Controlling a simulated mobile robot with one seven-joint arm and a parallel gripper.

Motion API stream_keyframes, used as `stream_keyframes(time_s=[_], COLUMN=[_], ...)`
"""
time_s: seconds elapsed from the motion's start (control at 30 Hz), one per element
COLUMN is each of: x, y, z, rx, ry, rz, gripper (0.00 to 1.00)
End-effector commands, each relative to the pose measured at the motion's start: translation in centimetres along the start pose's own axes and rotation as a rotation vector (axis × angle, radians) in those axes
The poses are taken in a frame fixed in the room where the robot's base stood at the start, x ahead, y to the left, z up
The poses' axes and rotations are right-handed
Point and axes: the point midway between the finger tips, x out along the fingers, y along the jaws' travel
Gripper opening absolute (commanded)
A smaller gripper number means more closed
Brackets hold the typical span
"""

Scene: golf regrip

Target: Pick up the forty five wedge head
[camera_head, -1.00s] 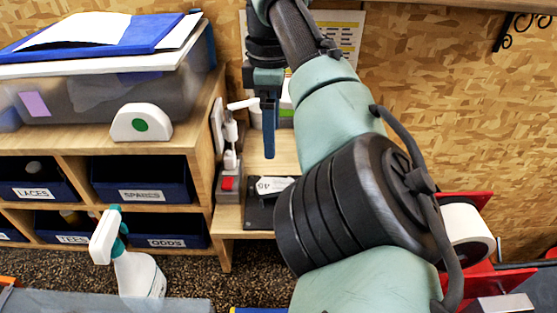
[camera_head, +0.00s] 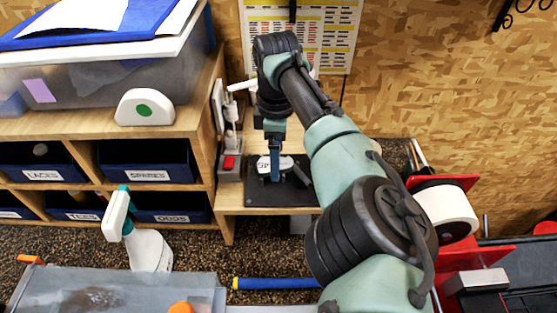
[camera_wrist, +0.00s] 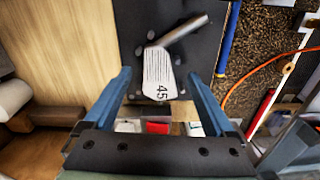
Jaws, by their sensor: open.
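The forty five wedge head (camera_wrist: 158,72) lies on a black mat (camera_wrist: 125,20) in the wrist view. Its pale grooved face shows the number 45, and its short grey hosel points up and right. My gripper (camera_wrist: 160,78) is open, with one blue finger to the left and one to the right of the head's lower end. I cannot tell how far above the head the fingertips are. In the head view the wedge head (camera_head: 286,163) is partly hidden behind my gripper (camera_head: 274,178), which points down over the mat.
The mat lies on a low wooden shelf beside a device with a red button (camera_head: 229,162). A wooden cubby unit with labelled bins (camera_head: 148,170) stands to the left. A spray bottle (camera_head: 147,245) and a white tape roll (camera_head: 446,212) stand nearer.

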Motion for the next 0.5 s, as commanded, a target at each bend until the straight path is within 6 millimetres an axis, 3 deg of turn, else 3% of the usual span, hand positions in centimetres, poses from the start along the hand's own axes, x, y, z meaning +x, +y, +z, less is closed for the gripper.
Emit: stream_keyframes(time_s=[0.13,0.33,0.5], x=[1.09,1.21,1.17], y=[-0.05,-0.03,-0.02], z=[-0.09,-0.1,-0.1], rx=[-0.002,-0.002,-0.002], ry=[0.0,0.0,0.0], rz=[0.0,0.0,0.001], gripper=[0.89,0.89,0.6])
